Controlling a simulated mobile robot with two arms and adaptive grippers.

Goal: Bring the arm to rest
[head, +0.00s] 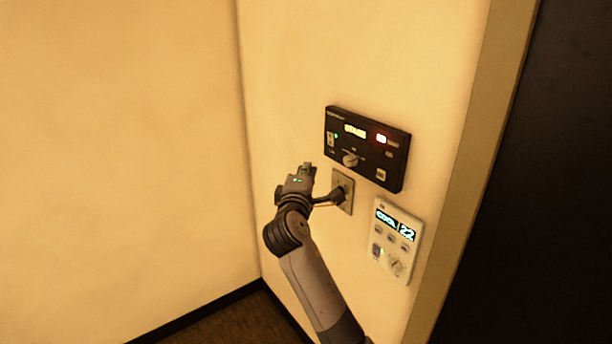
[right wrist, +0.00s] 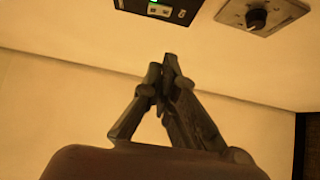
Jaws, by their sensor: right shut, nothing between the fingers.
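My right gripper (head: 308,168) is in front of the wall, left of a small metal plate with a dark knob (head: 338,193) and below the left end of a black control panel (head: 366,148). In the right wrist view my right gripper's fingertips (right wrist: 170,62) meet and hold nothing. The panel's lower edge (right wrist: 166,10) and the knob plate (right wrist: 262,14) show at the top of that view, apart from the fingers. My right arm reaches up from the bottom of the head view. My left gripper is not in view.
A white thermostat (head: 394,241) reading 22 is on the wall to the lower right of the knob plate. The black panel has lit displays and a red light. A wall corner runs down on the left, and a dark opening (head: 545,190) lies at the right. The left side is clear.

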